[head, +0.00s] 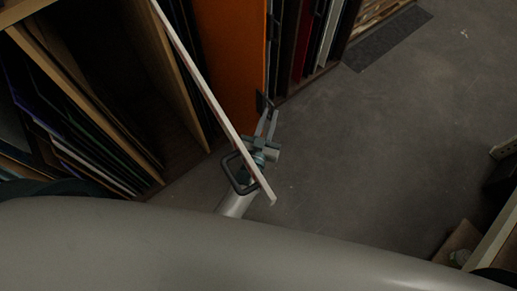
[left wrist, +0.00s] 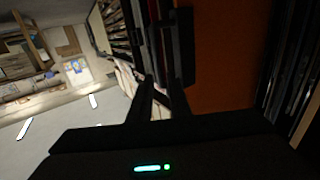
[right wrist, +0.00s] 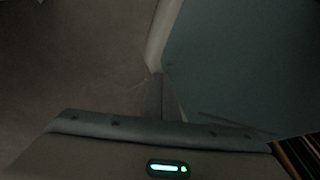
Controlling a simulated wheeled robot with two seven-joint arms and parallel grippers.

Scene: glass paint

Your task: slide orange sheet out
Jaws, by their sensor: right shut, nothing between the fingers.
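The orange sheet (head: 228,55) stands upright in the rack, with a dark handle (head: 264,102) on its front edge. In the left wrist view the orange face (left wrist: 226,50) fills the right of centre, with the dark handle (left wrist: 183,45) beside it. My left gripper (head: 269,117) has its two fingers apart, with the tips at the handle; they also show in the left wrist view (left wrist: 158,88). Whether they touch the handle is hard to see. My right gripper (right wrist: 163,97) is shut and empty, close to a large blue-grey surface (right wrist: 240,65).
A pale-edged panel (head: 205,95) with a dark loop handle (head: 240,173) juts out from the rack, just left of my left gripper. Several sheets fill the wooden rack (head: 80,50) on the left. Grey floor (head: 390,140) is clear to the right.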

